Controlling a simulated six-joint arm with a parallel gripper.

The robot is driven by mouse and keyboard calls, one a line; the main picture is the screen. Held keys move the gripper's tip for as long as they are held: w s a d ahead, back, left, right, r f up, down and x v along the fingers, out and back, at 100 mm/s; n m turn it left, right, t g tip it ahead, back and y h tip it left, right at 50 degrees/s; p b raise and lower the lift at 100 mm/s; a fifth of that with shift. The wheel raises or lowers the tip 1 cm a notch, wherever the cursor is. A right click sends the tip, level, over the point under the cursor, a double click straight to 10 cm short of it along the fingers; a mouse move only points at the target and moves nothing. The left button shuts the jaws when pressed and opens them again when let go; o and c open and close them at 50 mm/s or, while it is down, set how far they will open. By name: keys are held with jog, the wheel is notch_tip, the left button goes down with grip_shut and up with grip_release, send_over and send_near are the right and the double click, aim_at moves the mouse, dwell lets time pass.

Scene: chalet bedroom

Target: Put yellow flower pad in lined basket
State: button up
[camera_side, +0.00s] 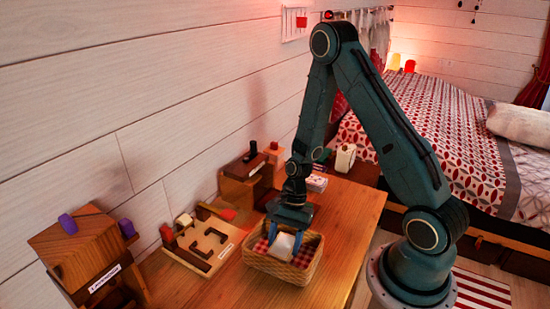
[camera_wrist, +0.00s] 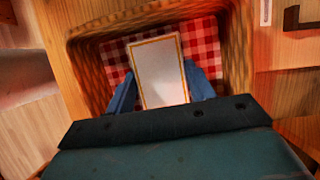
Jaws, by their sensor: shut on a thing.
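My gripper (camera_side: 284,239) points down over the lined basket (camera_side: 273,270), a woven basket with a red-and-white checked cloth inside. Its blue fingers are shut on a pale pad (camera_side: 283,248), one finger on each side. In the wrist view the pad (camera_wrist: 160,75) shows a white face with a thin yellow border; no flower can be made out. The pad lies within the outline of the basket (camera_wrist: 88,70), over the checked lining. I cannot tell whether it touches the cloth. The pad's near end is hidden by my gripper body.
A light wooden tray (camera_side: 205,243) with dark pieces lies left of the basket. A labelled wooden block (camera_side: 85,255) with purple pegs stands at far left, and a wooden box (camera_side: 245,180) stands behind the basket. The table's front right (camera_side: 335,265) is clear.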

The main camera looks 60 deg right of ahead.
jog(key=shift+f, duration=0.3)
jog(key=shift+f, duration=0.1)
jog(key=o, duration=1)
jog(key=v, duration=1.2)
dwell(0.3)
